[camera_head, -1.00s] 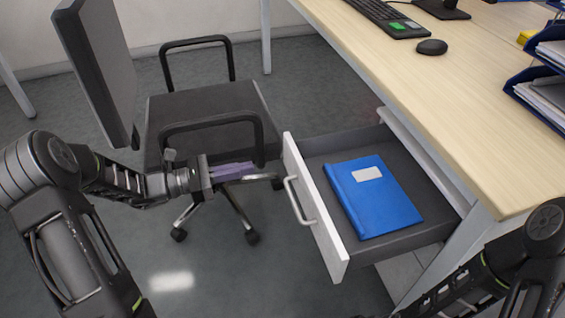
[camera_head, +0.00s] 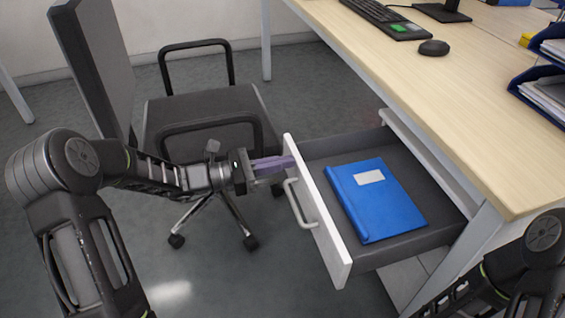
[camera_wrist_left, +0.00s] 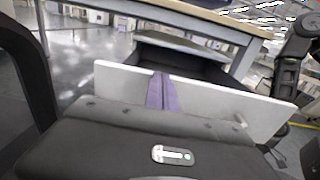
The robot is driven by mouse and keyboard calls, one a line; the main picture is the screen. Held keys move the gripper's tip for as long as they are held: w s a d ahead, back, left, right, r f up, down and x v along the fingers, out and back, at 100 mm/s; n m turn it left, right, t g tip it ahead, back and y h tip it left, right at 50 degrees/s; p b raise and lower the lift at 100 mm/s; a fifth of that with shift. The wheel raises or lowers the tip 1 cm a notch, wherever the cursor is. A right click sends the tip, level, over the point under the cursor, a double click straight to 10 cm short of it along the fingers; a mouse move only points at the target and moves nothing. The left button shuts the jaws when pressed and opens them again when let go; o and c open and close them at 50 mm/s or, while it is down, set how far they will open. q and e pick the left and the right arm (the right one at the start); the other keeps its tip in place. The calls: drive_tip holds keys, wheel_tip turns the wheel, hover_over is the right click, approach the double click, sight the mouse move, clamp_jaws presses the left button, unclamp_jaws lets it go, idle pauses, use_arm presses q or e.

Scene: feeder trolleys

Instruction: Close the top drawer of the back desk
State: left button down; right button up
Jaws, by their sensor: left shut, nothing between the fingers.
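The top drawer (camera_head: 328,232) of the desk is pulled out, with a white front, a grey handle (camera_head: 300,204) and a dark inside. A blue folder (camera_head: 376,200) with a white label lies in it. My left gripper (camera_head: 290,162) is shut and empty, its purple fingertips at the upper far part of the drawer front, beyond the handle. In the left wrist view the fingers (camera_wrist_left: 161,92) point at the white drawer front (camera_wrist_left: 215,97); whether they touch it I cannot tell. My right arm shows at the lower right, but its gripper is out of view.
A black office chair (camera_head: 200,103) stands behind and left of the drawer, close to my left arm. The wooden desk top (camera_head: 440,110) carries a keyboard (camera_head: 372,14), a mouse (camera_head: 433,47) and blue paper trays (camera_head: 540,88). The floor in front of the drawer is clear.

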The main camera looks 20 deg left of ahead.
use_arm(q)
drive_tip(key=x, duration=2.4)
drive_tip(key=shift+w+d, duration=0.2)
drive_tip(key=shift+d, duration=0.05)
use_arm(e)
drive_tip(key=shift+f, duration=0.15)
use_arm(q)
drive_tip(key=shift+a, duration=0.1)
